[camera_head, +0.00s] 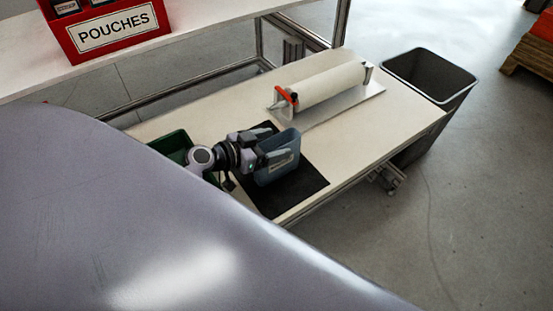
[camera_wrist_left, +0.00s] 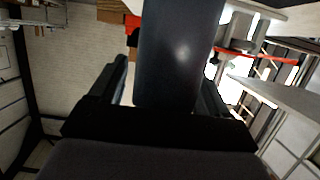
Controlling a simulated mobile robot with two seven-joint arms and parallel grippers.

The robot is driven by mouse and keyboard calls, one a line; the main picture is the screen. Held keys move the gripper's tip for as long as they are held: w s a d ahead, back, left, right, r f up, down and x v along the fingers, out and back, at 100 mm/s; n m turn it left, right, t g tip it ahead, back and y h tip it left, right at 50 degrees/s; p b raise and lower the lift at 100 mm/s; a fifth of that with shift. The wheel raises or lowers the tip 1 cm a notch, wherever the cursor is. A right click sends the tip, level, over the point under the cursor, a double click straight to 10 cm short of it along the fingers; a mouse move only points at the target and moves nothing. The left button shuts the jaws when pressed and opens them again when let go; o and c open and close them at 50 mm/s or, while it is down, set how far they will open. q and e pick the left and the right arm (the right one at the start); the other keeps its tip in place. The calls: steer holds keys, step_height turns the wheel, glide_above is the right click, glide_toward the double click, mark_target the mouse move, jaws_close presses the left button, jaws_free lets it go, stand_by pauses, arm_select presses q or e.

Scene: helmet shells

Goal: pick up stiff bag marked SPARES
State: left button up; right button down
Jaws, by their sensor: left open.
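A blue-grey stiff bag (camera_head: 269,176) stands upright on a black mat (camera_head: 305,187) on the white table. It has a pale label whose lettering is too small to read. My left gripper (camera_head: 280,147) is at the bag from the left, with its fingers open around the upper part. In the left wrist view the bag (camera_wrist_left: 180,55) fills the space between the two open fingers (camera_wrist_left: 168,85). I cannot tell whether either finger touches it. My right gripper is not in view.
A green bin (camera_head: 172,142) stands left of the mat, partly hidden. A white roll on a holder (camera_head: 330,84) lies behind the bag. A grey waste bin (camera_head: 430,72) stands beyond the table's right end. A red POUCHES box (camera_head: 118,28) sits on the shelf.

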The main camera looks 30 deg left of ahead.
arm_select(q)
steer(key=c, duration=1.3)
steer(key=shift+c, duration=0.2)
steer(key=shift+r, duration=0.15)
